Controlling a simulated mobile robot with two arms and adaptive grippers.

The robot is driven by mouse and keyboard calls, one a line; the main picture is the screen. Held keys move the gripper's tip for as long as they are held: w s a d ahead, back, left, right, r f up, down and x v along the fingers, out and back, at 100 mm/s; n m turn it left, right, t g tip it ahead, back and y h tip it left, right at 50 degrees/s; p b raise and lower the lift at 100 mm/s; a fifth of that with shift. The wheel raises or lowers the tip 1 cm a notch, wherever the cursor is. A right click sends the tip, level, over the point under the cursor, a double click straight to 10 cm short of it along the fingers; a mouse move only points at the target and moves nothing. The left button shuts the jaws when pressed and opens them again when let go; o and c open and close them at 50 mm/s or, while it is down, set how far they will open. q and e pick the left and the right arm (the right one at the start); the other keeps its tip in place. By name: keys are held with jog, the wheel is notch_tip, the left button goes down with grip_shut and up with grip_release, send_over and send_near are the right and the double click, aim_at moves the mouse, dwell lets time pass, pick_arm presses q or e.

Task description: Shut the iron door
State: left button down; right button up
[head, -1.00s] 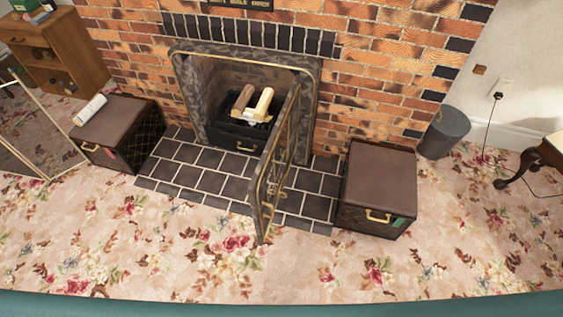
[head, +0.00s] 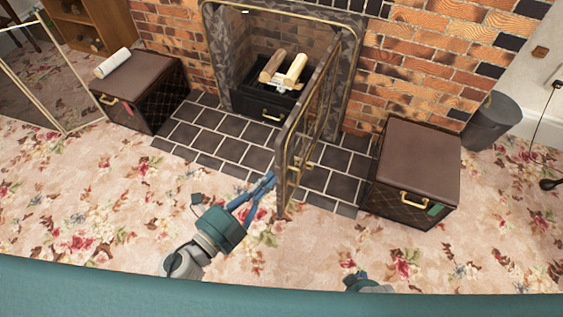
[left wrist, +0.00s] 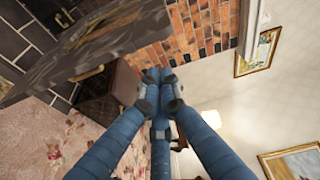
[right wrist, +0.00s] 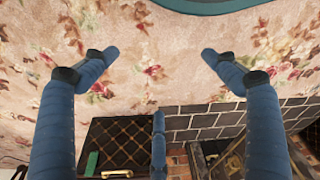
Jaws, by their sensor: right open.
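The iron door (head: 293,135), dark with a brass-coloured trim, stands swung open from the right side of the fireplace opening. Its free edge juts out over the tiled hearth toward me. My left gripper (head: 268,182) is at the lower left of that free edge; I cannot tell whether it touches. In the left wrist view, its blue fingers (left wrist: 158,78) are together with nothing visible between them, and the door (left wrist: 80,55) is at upper left. My right gripper (right wrist: 158,60) is open and empty above the carpet. Only a bit of it shows at the bottom of the head view.
The fireplace holds logs (head: 285,68) in a black grate (head: 262,103). A brown trunk (head: 420,160) stands right of the hearth (head: 225,150), another trunk (head: 140,85) left. A grey bin (head: 490,122) is at far right. Floral carpet (head: 110,190) in front is clear.

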aim_at(283, 150)
pick_arm(q)
jog(key=w+d+r+m+h, duration=0.2)
jog(key=w+d+r+m, duration=0.1)
jog(key=w+d, duration=0.45)
jog(key=shift+w+a+f+g+b, duration=0.15)
jog(key=shift+a+b, duration=0.1)
jog(key=shift+a, duration=0.65)
jog(key=shift+a+f+g+b, duration=0.1)
jog(key=shift+a+g+b, duration=0.1)
jog(key=shift+a, duration=0.65)
pick_arm(e)
jog(key=shift+w+a+r, duration=0.2)
jog(key=shift+w+r, duration=0.7)
jog(key=shift+r, duration=0.3)
pick_arm(q)
jog(key=shift+a, duration=0.15)
